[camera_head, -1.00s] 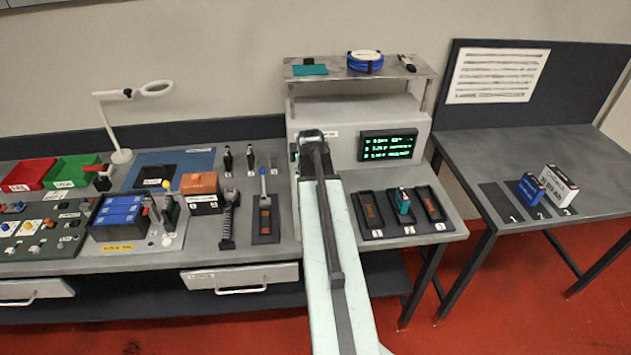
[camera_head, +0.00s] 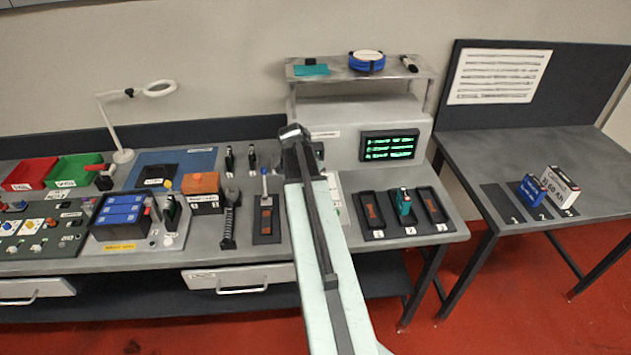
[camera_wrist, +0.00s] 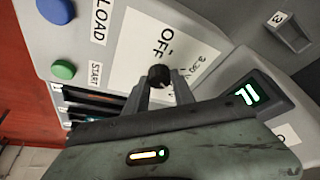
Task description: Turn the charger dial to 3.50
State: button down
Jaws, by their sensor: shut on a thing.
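In the wrist view the charger dial is a small black knob (camera_wrist: 159,76) on a light panel, beside a white label reading OFF with smaller marks, partly hidden. My gripper (camera_wrist: 161,86) is shut on this knob, one finger on each side. The setting it points to cannot be read. In the head view my gripper (camera_head: 295,135) is at the front of the grey charger cabinet (camera_head: 345,120), left of its display; my arm hides the dial there. The cabinet's green display (camera_head: 389,146) is lit, but its text is too small to read.
A blue button (camera_wrist: 55,10) by LOAD and a green button (camera_wrist: 63,70) by START lie left of the knob. A small green display (camera_wrist: 247,95) is to the right. Battery bays (camera_head: 405,212) sit right of my arm, a tool holder (camera_head: 266,215) left.

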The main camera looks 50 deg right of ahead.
dwell(0.4)
jog(key=c, duration=1.1)
grip_release()
jog(key=p+v, duration=0.7)
jog(key=shift+a+r, duration=0.15)
jog(key=shift+r, duration=0.25)
